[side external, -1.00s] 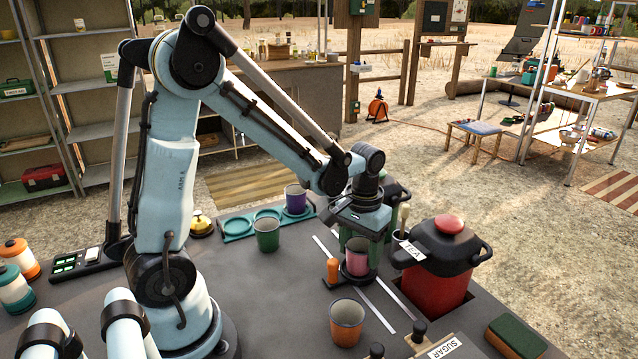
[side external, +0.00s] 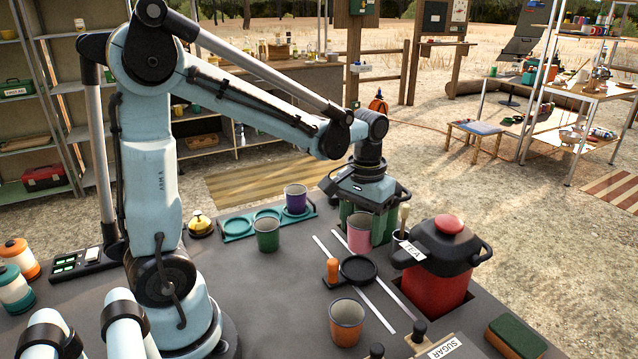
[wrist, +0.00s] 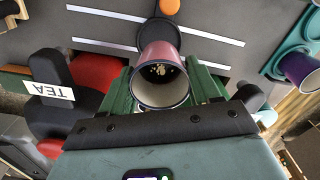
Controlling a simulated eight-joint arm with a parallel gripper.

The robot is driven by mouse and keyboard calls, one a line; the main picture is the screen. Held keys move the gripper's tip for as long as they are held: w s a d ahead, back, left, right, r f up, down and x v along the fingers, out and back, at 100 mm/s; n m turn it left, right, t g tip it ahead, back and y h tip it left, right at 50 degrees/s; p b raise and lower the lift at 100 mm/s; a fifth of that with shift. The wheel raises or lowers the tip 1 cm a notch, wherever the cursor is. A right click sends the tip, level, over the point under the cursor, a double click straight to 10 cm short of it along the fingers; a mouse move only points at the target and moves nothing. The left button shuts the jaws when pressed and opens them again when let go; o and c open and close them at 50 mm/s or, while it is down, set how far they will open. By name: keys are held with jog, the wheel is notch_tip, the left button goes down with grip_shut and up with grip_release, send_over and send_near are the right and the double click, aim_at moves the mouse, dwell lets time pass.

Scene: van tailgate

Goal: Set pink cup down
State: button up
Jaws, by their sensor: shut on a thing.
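The pink cup (side external: 359,232) is held upright by my gripper (side external: 355,217), whose green fingers are shut on it. In the wrist view the pink cup (wrist: 160,72) sits between the green fingers (wrist: 162,88), with its open rim facing the camera and a few pale bits inside. The cup is above the table, beyond a black round stand (side external: 358,269) with an orange handle (side external: 332,271). The stand is empty in the side view. It shows partly behind the cup in the wrist view (wrist: 152,36).
A red urn labelled TEA (side external: 437,275) stands close on the right. An orange cup (side external: 346,322) stands in front. White strips (side external: 377,307) mark the table.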

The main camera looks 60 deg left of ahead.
jog(key=shift+r, duration=5)
jog(key=s+a+n, duration=0.3)
jog(key=a+n, duration=0.2)
jog(key=a, duration=0.3)
jog(key=s+a+n, duration=0.3)
jog(key=a+n, duration=0.1)
jog(key=a, duration=0.4)
jog(key=s+a+f, duration=0.1)
jog(key=a+f, duration=0.2)
jog(key=f, duration=0.1)
jog(key=s+a+f, duration=0.1)
jog(key=a+f, duration=0.3)
jog(key=s+a+f, duration=0.2)
jog(key=a+f, duration=0.1)
jog(key=f, duration=0.1)
jog(key=shift+a, duration=0.4)
send_over(267, 215)
jog(key=d, duration=0.2)
jog(key=shift+s+a+f, duration=0.1)
jog(key=shift+a+f, duration=0.05)
jog(key=shift+f, duration=0.9)
jog(key=shift+s+a+f, duration=0.1)
jog(key=shift+f, duration=0.95)
jog(key=shift+f, duration=0.15)
jog(key=o, duration=0.9)
